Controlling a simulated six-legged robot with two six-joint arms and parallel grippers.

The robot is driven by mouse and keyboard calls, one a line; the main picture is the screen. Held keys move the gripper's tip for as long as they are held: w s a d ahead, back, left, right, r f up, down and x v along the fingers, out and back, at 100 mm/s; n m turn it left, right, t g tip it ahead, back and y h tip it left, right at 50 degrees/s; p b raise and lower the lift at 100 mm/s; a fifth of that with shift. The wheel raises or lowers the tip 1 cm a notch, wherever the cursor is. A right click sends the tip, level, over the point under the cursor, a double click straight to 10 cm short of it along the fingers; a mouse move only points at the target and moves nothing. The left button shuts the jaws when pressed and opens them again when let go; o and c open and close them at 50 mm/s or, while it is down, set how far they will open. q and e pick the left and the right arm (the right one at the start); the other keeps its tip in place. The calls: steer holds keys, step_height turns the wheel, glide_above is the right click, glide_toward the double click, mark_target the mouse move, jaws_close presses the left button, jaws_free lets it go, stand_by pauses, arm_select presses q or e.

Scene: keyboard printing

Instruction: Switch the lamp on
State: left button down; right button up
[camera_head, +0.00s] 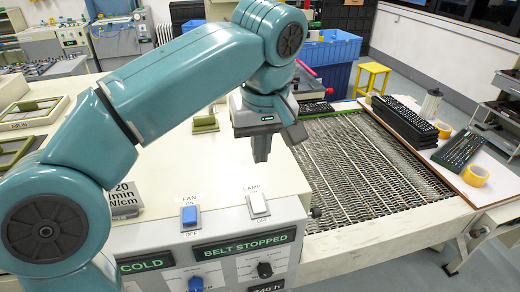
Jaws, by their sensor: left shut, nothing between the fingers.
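The lamp switch (258,203) is a white rocker on the sloped control panel, under a LAMP label and above an OFF label. I cannot tell which way it is tilted. My left gripper (261,158) comes in from the left and points down. Its fingers are shut with nothing between them. It appears above and behind the lamp switch, apart from it. My right gripper is not in view.
A blue fan switch (190,216) sits left of the lamp switch. Below are a display reading BELT STOPPED (243,246) and a black knob (265,270). A mesh conveyor belt (365,165) lies to the right, with keyboards (458,152) and tape rolls (475,175) beyond.

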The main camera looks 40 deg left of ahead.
mark_target(256, 194)
arm_select(q)
steer(key=b, duration=0.1)
steer(key=t+y+b, duration=0.1)
steer(key=b, duration=0.1)
steer(key=shift+s+d+t+y, duration=0.1)
steer(key=shift+d+t+y, duration=0.15)
steer(key=shift+t+y, duration=0.05)
steer(key=x, duration=1.4)
steer(key=shift+s+d+f+b, duration=0.2)
steer(key=shift+s+d+b, duration=0.1)
steer(key=shift+b, duration=0.1)
steer(key=shift+f, duration=0.1)
